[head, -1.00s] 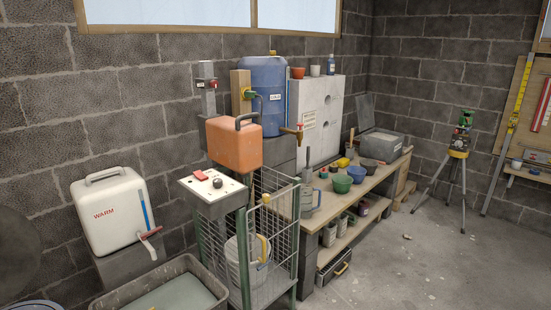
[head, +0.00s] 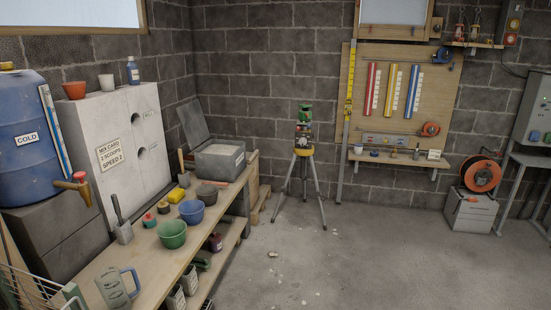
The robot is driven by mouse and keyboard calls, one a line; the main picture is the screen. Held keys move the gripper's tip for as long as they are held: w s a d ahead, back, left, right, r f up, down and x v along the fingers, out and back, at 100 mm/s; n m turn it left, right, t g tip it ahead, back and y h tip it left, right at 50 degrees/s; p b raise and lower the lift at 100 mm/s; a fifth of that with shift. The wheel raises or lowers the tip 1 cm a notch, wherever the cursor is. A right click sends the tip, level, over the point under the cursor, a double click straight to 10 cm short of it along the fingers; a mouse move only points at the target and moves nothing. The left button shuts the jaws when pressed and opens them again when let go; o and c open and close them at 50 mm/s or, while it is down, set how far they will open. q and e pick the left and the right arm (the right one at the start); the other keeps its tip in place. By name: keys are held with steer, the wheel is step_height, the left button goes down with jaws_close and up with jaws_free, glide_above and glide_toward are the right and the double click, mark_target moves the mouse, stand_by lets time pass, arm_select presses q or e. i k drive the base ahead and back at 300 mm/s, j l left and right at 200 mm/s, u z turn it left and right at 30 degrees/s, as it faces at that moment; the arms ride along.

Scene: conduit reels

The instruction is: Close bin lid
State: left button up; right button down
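A grey bin (head: 219,161) stands at the far end of the wooden workbench, near the room's corner. Its lid (head: 193,123) is open and tilts up and back on the bin's left side, near the wall. Pale grey material shows inside the bin at its top, and a small label is on its front. Neither of my grippers is in view.
The workbench (head: 118,262) runs along the left, with a green bowl (head: 172,235), a blue bowl (head: 191,211), a scoop (head: 121,222) and a jug (head: 116,287) on it. A tripod (head: 303,170) stands right of the bin. The floor (head: 350,255) is mostly clear.

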mark_target(191, 116)
steer(key=i+z, duration=0.25)
steer(key=i, duration=1.6)
